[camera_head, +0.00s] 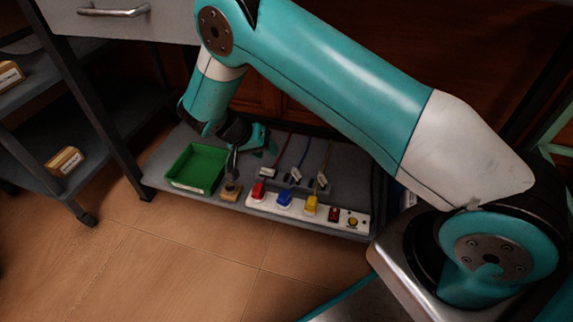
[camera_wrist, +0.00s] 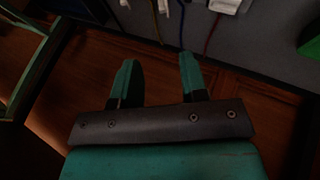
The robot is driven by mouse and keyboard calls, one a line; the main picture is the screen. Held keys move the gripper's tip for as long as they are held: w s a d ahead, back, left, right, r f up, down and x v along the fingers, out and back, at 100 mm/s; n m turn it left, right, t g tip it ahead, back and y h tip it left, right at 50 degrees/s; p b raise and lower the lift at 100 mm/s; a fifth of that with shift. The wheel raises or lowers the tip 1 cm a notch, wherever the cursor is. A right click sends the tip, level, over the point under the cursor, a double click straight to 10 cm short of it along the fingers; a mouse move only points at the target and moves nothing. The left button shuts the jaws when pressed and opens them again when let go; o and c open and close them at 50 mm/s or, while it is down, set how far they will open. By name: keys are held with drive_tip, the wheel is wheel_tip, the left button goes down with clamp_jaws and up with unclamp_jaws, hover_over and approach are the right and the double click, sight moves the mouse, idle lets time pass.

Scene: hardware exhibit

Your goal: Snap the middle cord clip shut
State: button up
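Three small pale cord clips sit in a row on the grey shelf (camera_head: 163,170) behind the power strip. The middle cord clip (camera_head: 295,174) is by the blue cord; whether it is open is too small to tell. The left clip (camera_head: 267,172) is by the red cord and the right clip (camera_head: 322,181) by the yellow cord. My gripper (camera_head: 262,140) is above the back of the shelf, left of the middle clip and apart from it. In the wrist view its two teal fingers (camera_wrist: 159,65) are spread with nothing between them; pale clips are cut off at the top edge.
A white power strip (camera_head: 347,228) with red, blue and yellow plugs lies along the shelf's front. A green tray (camera_head: 196,167) stands at the left, with a small wooden block (camera_head: 230,191) beside it. A drawer (camera_head: 125,18) hangs above; a table leg (camera_head: 107,130) stands left.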

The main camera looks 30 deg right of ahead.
sight(296, 172)
drive_tip(key=b+x, duration=0.7)
drive_tip(key=x, duration=0.8)
drive_tip(key=shift+w+d+f+b, duration=0.15)
drive_tip(key=shift+f+b, duration=0.2)
drive_tip(key=shift+f, duration=0.05)
drive_tip(key=shift+b+x, duration=0.3)
drive_tip(key=shift+x, duration=0.45)
drive_tip(key=shift+d, duration=0.1)
clamp_jaws()
